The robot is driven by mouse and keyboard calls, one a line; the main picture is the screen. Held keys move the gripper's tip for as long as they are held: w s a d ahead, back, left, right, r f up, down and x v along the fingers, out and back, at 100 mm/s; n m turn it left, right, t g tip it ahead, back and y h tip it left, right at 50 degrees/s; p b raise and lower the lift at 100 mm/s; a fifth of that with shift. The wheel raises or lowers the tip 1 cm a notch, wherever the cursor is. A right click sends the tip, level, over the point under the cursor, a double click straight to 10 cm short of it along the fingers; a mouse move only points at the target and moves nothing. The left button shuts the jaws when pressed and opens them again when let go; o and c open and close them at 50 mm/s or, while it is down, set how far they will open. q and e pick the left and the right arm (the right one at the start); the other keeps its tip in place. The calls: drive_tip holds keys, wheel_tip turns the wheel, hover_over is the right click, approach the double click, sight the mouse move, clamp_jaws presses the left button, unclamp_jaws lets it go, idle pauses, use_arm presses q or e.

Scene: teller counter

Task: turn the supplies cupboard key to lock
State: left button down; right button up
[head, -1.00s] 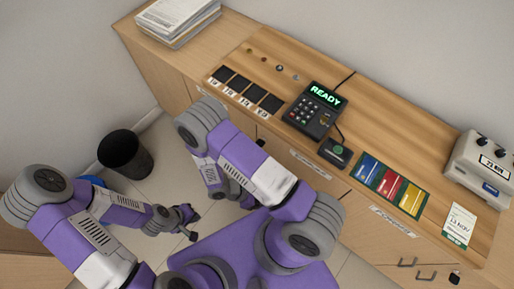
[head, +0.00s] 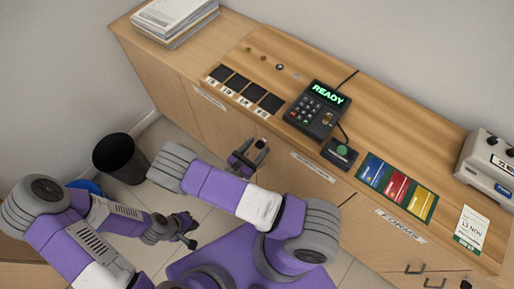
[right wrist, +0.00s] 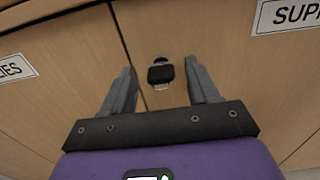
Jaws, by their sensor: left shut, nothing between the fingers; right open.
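In the head view my right gripper (head: 248,153) is close to the cupboard front (head: 280,165) below the counter. My left gripper (head: 190,232) is shut and empty, low at the left, away from the cupboard.
The counter holds a keypad terminal (head: 315,110), coloured cards (head: 396,187) and papers (head: 175,20). A black bin (head: 119,158) stands on the floor at left.

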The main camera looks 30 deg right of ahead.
drive_tip(key=shift+w+d, duration=0.1)
drive_tip(key=shift+d, duration=0.2)
drive_tip(key=c, duration=1)
drive_tip(key=shift+c, duration=0.2)
